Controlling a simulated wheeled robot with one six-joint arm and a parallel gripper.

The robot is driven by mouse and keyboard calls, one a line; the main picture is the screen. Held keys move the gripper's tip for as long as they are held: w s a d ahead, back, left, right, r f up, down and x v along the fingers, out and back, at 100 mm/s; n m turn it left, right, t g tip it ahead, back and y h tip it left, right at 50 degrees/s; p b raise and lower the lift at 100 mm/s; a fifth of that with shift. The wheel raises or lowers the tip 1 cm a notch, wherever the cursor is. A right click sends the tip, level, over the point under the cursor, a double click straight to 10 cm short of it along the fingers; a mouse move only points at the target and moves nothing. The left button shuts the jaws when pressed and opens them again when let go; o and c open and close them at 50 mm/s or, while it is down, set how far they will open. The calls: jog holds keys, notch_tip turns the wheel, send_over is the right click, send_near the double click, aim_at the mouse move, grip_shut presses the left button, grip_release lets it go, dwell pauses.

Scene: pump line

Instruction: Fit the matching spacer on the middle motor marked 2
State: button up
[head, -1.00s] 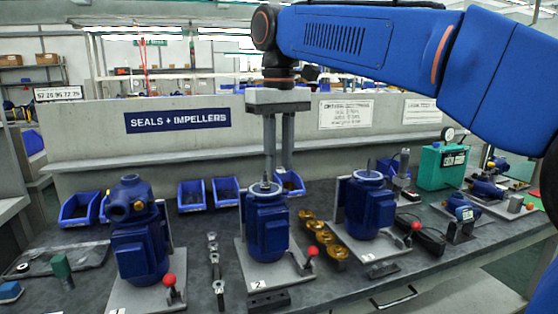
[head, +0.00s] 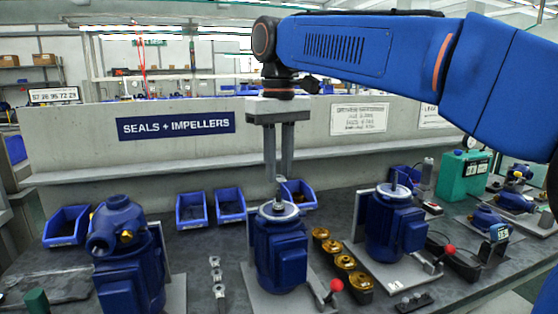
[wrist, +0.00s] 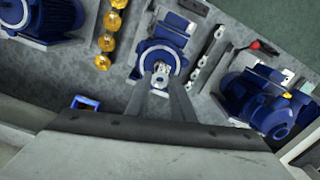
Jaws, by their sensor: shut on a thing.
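The middle motor (head: 281,255) is blue, with a pale round top face and an upright shaft. It also shows in the wrist view (wrist: 160,52). My gripper (head: 279,178) points down above this motor, its long fingers close to the shaft. It is shut on a small silver piece, seemingly a spacer (wrist: 161,78), between the fingertips in the wrist view. The fingers hide much of it, and I cannot tell whether it is around the shaft or above it. Other small silver parts (head: 217,275) stand in a row left of the motor.
The left motor (head: 128,270) carries a blue casing. The right motor (head: 392,225) has a bare shaft. Brass impellers (head: 345,262) stand between the middle and right motors. A red-knobbed lever (head: 336,285) rises beside the middle motor. Blue bins (head: 230,206) line the back wall.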

aim_at(279, 177)
jog(key=shift+f, duration=2.35)
jog(key=shift+f, duration=0.15)
jog(key=o, duration=2.2)
jog(key=shift+r, duration=4.5)
jog(key=s+d+f+m+t, duration=0.15)
jog(key=s+d+f, duration=0.25)
jog(key=d+f, duration=0.4)
jog(key=s+d+f+m+t, duration=0.15)
jog(key=s+d+f, duration=0.35)
jog(key=d, duration=0.5)
jog(key=s+d+f+m+t, duration=0.1)
jog(key=s+d+f, duration=0.3)
jog(key=f, duration=0.5)
jog(key=s+d+f+m, duration=0.2)
jog(key=s+d+f, duration=0.3)
jog(key=f, duration=0.5)
jog(key=shift+s+f+t, duration=0.3)
jog(key=shift+s+t, duration=0.1)
jog(key=shift+s, duration=0.85)
